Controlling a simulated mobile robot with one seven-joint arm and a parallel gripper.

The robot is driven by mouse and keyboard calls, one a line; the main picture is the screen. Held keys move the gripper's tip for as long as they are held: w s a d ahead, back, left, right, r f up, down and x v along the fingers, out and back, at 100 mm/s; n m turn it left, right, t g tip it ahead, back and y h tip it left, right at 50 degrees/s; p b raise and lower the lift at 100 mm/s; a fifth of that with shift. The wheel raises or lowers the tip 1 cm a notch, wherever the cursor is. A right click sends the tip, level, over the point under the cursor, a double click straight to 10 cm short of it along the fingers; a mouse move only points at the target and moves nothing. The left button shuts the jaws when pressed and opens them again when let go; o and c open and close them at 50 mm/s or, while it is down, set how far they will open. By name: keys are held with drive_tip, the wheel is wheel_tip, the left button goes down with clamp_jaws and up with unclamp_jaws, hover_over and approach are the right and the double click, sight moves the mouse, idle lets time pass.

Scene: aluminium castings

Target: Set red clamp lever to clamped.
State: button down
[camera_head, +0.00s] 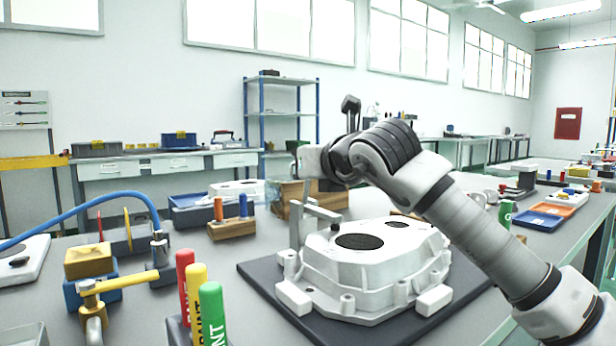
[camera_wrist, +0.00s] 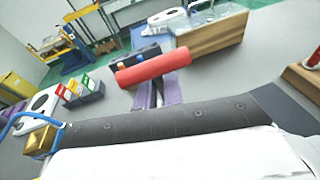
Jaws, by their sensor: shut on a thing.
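The red clamp lever (camera_wrist: 140,72) shows in the wrist view as a red bar, slanting up to the right across the ends of my gripper's fingers (camera_wrist: 158,90). My gripper is shut on it. In the head view my gripper (camera_head: 308,165) is above the grey metal clamp (camera_head: 296,225), which stands at the left edge of the white aluminium casting (camera_head: 385,268). The red lever and my fingertips cannot be made out there. The clamp's exact setting cannot be told.
The casting sits on a dark plate (camera_head: 262,282). Upright red, yellow and green markers (camera_head: 211,310) stand at the front left. A yellow-handled fixture (camera_head: 122,284) and blue hose (camera_head: 85,208) are farther left. A wooden block with coloured pegs (camera_head: 232,230) lies behind.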

idle(0.3)
drive_tip(key=c, duration=1.5)
unclamp_jaws()
drive_tip(key=shift+c, duration=0.2)
drive_tip(key=shift+s, duration=0.1)
drive_tip(key=p+v, duration=0.1)
drive_tip(key=v, duration=1.2)
drive_tip(key=shift+s+d, duration=0.25)
drive_tip(key=shift+s, duration=0.05)
